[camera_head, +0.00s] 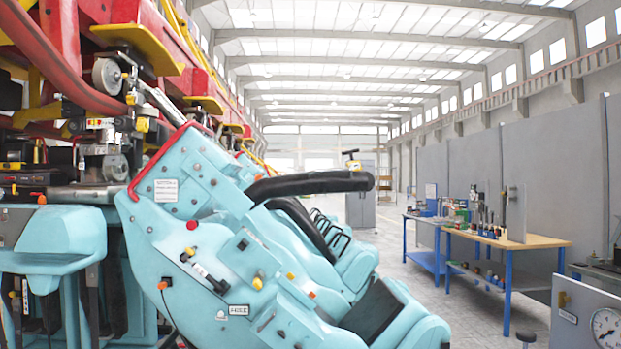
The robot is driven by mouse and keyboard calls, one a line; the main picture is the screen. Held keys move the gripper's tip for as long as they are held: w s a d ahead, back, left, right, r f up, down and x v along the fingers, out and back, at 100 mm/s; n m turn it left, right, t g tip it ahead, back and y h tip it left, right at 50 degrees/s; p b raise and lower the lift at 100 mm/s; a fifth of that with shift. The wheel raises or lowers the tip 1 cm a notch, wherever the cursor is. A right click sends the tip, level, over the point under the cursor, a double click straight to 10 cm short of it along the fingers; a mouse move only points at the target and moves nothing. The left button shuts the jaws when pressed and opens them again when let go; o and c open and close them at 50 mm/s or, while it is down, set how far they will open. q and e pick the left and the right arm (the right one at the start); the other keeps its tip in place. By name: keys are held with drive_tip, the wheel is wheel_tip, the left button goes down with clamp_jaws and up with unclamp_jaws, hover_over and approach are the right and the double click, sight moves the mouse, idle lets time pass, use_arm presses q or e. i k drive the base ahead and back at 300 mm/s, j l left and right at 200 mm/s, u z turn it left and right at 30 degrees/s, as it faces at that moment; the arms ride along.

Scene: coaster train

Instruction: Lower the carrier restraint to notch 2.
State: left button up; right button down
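The light-blue coaster carrier (209,209) fills the lower left and middle of the head view, tilted, with several seats receding behind its side. A thick black padded bar (312,184), which looks like the restraint, sticks out to the right from the top of the near seat. A second black curved bar (301,226) shows below it. The side panel carries a red button (192,225), a small lever-like fitting (205,277) and a small label (238,311). I cannot read any notch marks. Neither of my grippers is in view.
A red and yellow track structure (68,43) with wheels stands at upper left. Workbenches with blue legs (508,245) and tools stand at right. A grey panel with a gauge (591,322) is at lower right. Grey floor (400,285) lies open between carrier and benches.

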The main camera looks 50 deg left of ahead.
sight(329, 180)
drive_tip(key=u, duration=1.4)
drive_tip(key=i+j+z, duration=0.1)
drive_tip(key=z, duration=0.6)
drive_tip(key=i+j+z, duration=0.4)
drive_tip(key=j, duration=0.25)
drive_tip(key=i+j+z, duration=0.15)
drive_tip(key=j, duration=0.2)
